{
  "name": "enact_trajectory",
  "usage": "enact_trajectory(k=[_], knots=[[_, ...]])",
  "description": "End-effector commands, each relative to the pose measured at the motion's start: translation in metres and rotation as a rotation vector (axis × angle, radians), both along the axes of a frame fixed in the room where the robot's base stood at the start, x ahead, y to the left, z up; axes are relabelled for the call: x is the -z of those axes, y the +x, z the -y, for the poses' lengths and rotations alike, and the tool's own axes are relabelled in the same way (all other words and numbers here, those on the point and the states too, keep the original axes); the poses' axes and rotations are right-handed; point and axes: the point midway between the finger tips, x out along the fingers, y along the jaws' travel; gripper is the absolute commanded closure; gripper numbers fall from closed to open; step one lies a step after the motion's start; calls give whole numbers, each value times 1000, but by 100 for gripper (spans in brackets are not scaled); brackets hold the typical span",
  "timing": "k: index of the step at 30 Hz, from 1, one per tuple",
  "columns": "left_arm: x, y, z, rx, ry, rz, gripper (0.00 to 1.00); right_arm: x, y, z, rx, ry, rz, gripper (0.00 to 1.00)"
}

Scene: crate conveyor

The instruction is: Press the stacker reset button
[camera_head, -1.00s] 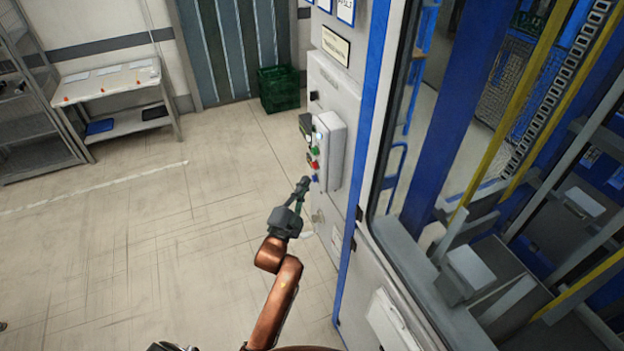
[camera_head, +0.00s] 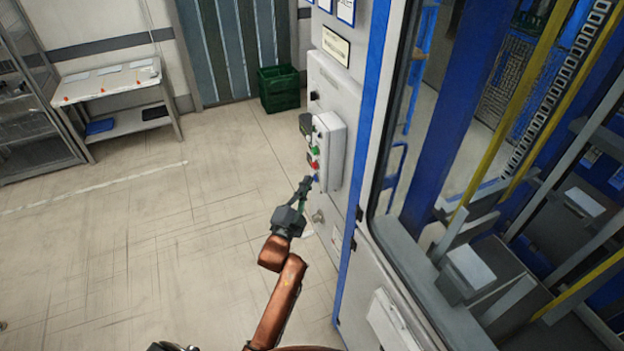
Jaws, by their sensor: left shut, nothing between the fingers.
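A grey control box (camera_head: 333,148) is mounted on the side of the white and blue machine. Its face carries a green button (camera_head: 315,150), a red button (camera_head: 314,164) and a blue button (camera_head: 316,178) in a column. No label naming the reset button is readable. My left gripper (camera_head: 306,183) is shut and empty, its fingertips pointing up toward the blue button at the bottom of the column. I cannot tell whether the fingertips touch it. My right gripper is not in view.
The machine's glazed opening (camera_head: 480,190) with blue posts and yellow bars fills the right side. A green crate (camera_head: 279,88) stands on the floor by the far wall. A white table (camera_head: 110,82) stands at the back left. The floor (camera_head: 130,220) left of my arm is clear.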

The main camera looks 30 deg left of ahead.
Motion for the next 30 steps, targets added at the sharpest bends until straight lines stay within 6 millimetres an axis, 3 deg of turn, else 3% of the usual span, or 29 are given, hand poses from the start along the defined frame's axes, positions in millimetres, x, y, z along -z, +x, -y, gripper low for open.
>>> enact_trajectory(k=[30], knots=[[-1,-16,-13,0,1,0,100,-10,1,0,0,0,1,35]])
